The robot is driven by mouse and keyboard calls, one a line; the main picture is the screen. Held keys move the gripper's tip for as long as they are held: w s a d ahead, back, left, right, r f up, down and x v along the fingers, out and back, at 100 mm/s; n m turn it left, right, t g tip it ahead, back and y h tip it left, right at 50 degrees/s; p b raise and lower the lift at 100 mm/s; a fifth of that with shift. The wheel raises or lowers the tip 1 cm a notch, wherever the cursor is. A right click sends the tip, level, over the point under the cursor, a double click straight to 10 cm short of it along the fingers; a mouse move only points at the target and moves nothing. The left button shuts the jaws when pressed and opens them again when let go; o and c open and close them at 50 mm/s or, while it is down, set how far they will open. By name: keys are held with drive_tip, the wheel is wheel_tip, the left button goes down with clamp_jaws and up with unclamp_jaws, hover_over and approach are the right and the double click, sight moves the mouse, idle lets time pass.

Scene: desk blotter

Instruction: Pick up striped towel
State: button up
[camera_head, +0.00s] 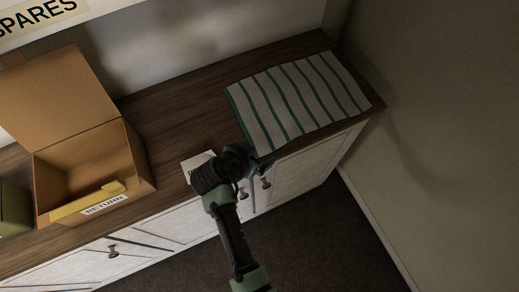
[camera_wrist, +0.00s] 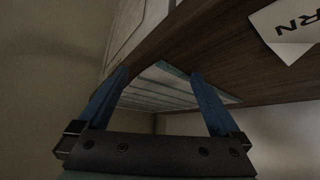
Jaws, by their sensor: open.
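The striped towel (camera_head: 297,97) is off-white with dark green stripes. It lies spread flat on the right end of the dark wooden cabinet top, its near edge close to the front edge. My gripper (camera_head: 256,158) is at the front edge of the top, by the towel's near left corner. In the wrist view, my gripper (camera_wrist: 159,75) has its two blue fingers wide apart with nothing held between them. The towel (camera_wrist: 160,92) shows beyond and between the fingers, seen at a low angle. Whether a finger touches it, I cannot tell.
An open cardboard box (camera_head: 140,165) labelled RETURN stands left on the wooden top (camera_head: 165,115). A white card (camera_head: 196,162) lies near the front edge, partly hidden by my arm. A green object (camera_head: 14,208) is at far left. A wall (camera_head: 440,110) bounds the right.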

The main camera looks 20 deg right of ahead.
idle(0.3)
drive_tip(key=shift+d+f, duration=0.1)
drive_tip(key=shift+f, duration=0.05)
clamp_jaws()
idle(0.9)
wheel_tip(320, 180, up, 12)
drive_tip(key=p, duration=0.9)
drive_tip(key=shift+p, duration=0.35)
